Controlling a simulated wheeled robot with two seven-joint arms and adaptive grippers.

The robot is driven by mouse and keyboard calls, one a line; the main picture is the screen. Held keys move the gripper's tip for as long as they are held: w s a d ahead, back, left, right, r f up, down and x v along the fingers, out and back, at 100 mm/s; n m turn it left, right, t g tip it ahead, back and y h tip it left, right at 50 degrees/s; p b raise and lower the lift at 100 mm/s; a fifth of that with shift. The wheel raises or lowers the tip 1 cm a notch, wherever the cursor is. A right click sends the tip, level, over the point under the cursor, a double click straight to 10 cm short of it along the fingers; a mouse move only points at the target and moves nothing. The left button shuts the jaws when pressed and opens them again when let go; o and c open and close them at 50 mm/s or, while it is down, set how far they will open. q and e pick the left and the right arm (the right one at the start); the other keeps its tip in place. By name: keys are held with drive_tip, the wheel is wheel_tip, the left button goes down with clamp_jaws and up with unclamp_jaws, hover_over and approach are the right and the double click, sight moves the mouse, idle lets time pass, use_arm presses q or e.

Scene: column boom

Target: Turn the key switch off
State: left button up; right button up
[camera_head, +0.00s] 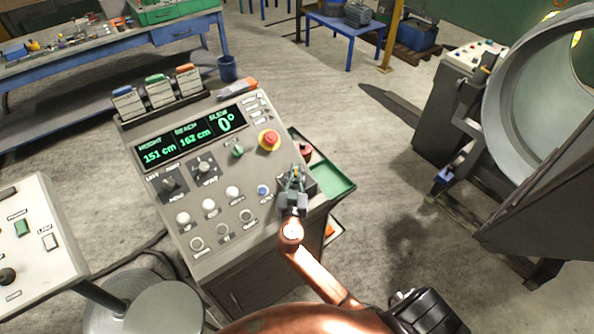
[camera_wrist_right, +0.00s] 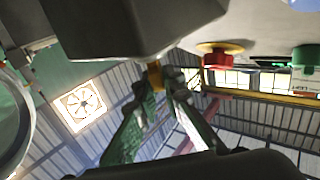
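The grey control panel (camera_head: 218,195) stands in the middle of the head view. My right gripper (camera_head: 293,178) is at its right edge, and covers the key switch there. In the right wrist view, a yellow key (camera_wrist_right: 155,76) juts from a dark housing (camera_wrist_right: 130,25). The two fingertips of my right gripper (camera_wrist_right: 157,88) lie close on either side of the key and appear shut on it. The angle of the key and any switch marks cannot be read. My left gripper is in neither view.
A red emergency button (camera_head: 269,139) on a yellow base and a green knob (camera_head: 237,152) sit left of the gripper. A green tray (camera_head: 335,185) is beyond the panel's right side. A second panel (camera_head: 35,245) stands at the left. Open floor lies right.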

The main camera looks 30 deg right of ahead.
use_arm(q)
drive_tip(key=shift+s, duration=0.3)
use_arm(e)
clamp_jaws()
drive_tip(key=shift+d, duration=0.2)
drive_tip(key=shift+a, duration=0.15)
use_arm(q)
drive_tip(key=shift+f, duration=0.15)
use_arm(e)
drive_tip(key=shift+y, duration=0.3)
